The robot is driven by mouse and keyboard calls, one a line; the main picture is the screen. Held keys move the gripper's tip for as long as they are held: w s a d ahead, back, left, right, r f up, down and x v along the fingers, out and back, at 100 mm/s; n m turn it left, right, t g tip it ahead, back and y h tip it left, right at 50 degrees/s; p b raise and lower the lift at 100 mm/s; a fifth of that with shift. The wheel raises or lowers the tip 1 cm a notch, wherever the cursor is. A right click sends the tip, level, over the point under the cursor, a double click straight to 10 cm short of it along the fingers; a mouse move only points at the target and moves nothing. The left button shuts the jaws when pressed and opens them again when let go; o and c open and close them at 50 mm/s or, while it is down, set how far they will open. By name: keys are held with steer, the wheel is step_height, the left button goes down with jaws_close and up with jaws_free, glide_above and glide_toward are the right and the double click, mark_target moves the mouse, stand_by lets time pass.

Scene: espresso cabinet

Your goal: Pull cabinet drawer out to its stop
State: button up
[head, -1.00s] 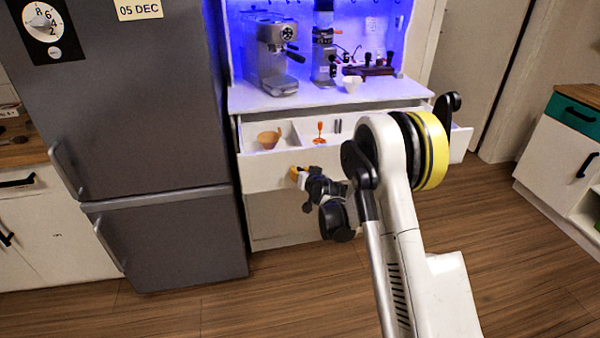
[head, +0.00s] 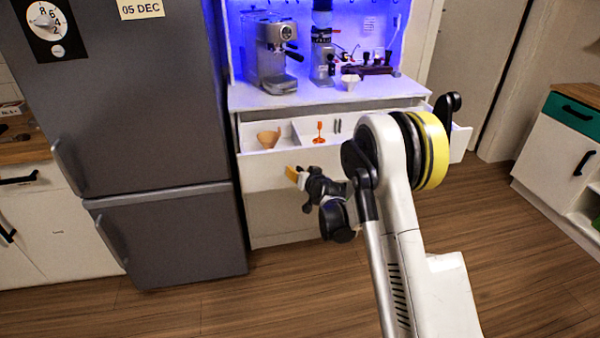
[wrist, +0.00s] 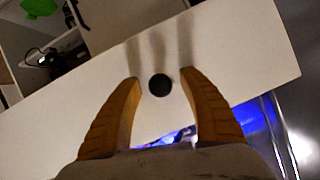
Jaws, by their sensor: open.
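The white cabinet drawer (head: 262,174) stands pulled out from under the counter, its inside showing. Whether it is at its stop I cannot tell. In the wrist view its white front (wrist: 235,50) runs at a slant, with a round dark knob (wrist: 159,85) on it. My gripper (head: 298,178) is at the drawer front in the head view. In the wrist view its two orange fingers (wrist: 160,78) are open, one on each side of the knob, with clear gaps to it. The knob is not visible in the head view.
The drawer holds a tan cup (head: 269,138) and an orange item (head: 319,132). An espresso machine (head: 272,55) and a grinder (head: 322,45) stand on the counter above. A grey fridge (head: 140,110) stands close on the left. The wooden floor (head: 300,285) in front is clear.

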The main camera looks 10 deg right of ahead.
steer(key=v, duration=1.2)
steer(key=s+a+r+n+g, duration=0.1)
steer(key=s+a+r+g, duration=0.15)
steer(key=s+r, duration=1)
steer(key=s+d+f+n+g+h, duration=0.1)
steer(key=s+g, duration=0.3)
steer(key=s, duration=1.9)
steer(key=shift+s+d+f, duration=0.2)
steer(key=shift+s+f, duration=0.05)
